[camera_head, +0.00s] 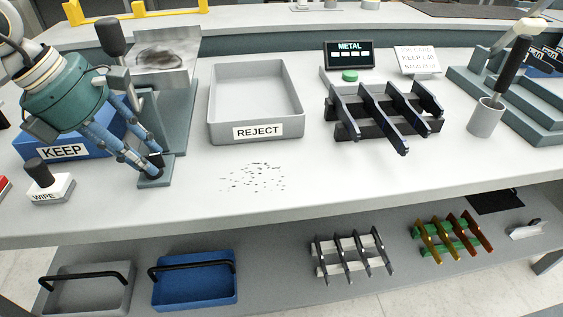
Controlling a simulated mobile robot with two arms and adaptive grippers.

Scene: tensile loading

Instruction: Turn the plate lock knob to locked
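My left gripper (154,160), with a teal body and blue fingers, reaches down from the upper left. Its fingertips come close together around a small dark part, seemingly the plate lock knob, low on the grey stand's foot (154,181). The fingers mostly hide this part, so its turn position and the grip on it cannot be told. The grey stand (178,118) rises behind the fingers, with a dark-smudged metal plate (160,58) at its top. A black-knobbed lever (112,36) stands left of the plate. My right gripper is not in view.
A blue KEEP bin (62,151) and a WIPE block (51,189) are left of the gripper. The grey REJECT tray (257,133) is to the right, with dark crumbs (255,178) in front. A dark rack (385,115) and a grey cup (486,118) stand further right.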

